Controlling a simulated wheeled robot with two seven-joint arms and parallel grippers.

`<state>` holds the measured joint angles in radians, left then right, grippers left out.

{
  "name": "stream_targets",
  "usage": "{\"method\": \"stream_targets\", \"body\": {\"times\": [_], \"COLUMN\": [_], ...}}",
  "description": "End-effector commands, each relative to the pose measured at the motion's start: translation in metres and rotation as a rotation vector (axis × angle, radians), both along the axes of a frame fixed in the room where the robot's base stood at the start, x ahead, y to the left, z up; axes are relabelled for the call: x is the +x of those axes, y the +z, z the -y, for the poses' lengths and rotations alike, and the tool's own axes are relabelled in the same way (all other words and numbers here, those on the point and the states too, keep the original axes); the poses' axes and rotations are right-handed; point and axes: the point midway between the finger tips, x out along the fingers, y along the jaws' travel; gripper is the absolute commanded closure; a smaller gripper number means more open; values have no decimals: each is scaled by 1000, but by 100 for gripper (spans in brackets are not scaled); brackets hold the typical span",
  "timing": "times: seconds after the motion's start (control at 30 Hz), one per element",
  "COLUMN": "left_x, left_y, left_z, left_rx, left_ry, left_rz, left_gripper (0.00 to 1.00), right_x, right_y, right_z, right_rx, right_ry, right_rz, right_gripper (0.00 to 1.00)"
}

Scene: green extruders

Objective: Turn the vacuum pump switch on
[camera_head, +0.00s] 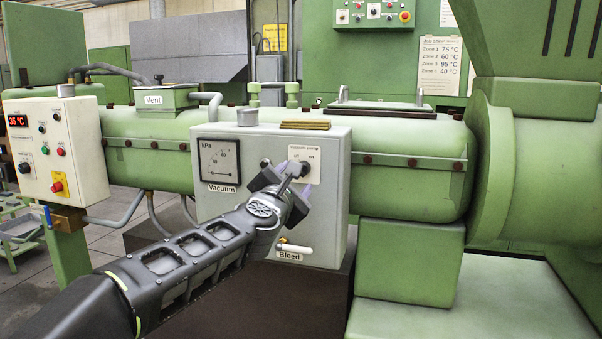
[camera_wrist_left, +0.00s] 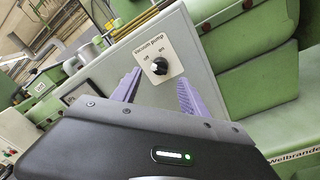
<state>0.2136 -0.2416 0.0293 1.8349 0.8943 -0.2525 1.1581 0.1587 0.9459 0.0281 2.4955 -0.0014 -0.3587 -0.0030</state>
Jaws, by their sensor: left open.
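The vacuum pump switch (camera_wrist_left: 159,66) is a black rotary knob with a white pointer on a white plate marked off and on. It sits on the front of a grey box (camera_head: 330,222); in the head view my gripper partly covers the switch. My left gripper (camera_head: 293,178) is in front of the plate. In the left wrist view its purple fingers (camera_wrist_left: 158,88) are spread apart, one to each side below the knob, with nothing between them. I cannot tell whether they touch the panel. My right gripper is in neither view.
A kPa gauge (camera_head: 219,162) labelled Vacuum is left of the switch. A bleed valve handle (camera_head: 296,248) sticks out below it. A white control box (camera_head: 55,150) stands at the left. A green extruder barrel (camera_head: 415,185) runs behind the grey box.

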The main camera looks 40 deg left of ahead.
Motion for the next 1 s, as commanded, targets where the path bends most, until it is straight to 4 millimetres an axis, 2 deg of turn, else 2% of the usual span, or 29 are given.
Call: {"method": "stream_targets", "body": {"times": [0.5,0.87,1.0], "left_x": [63,67,67], "left_y": [-1,-1,-1], "left_z": [-27,-29,-29], "left_rx": [1,2,2], "left_ry": [1,1,1], "left_rz": [-3,-1,-1], "left_gripper": [48,49,61], "right_x": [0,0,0], "right_y": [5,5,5], "right_z": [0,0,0], "right_rx": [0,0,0], "right_ry": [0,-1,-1], "right_rz": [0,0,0], "right_gripper": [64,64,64]}}
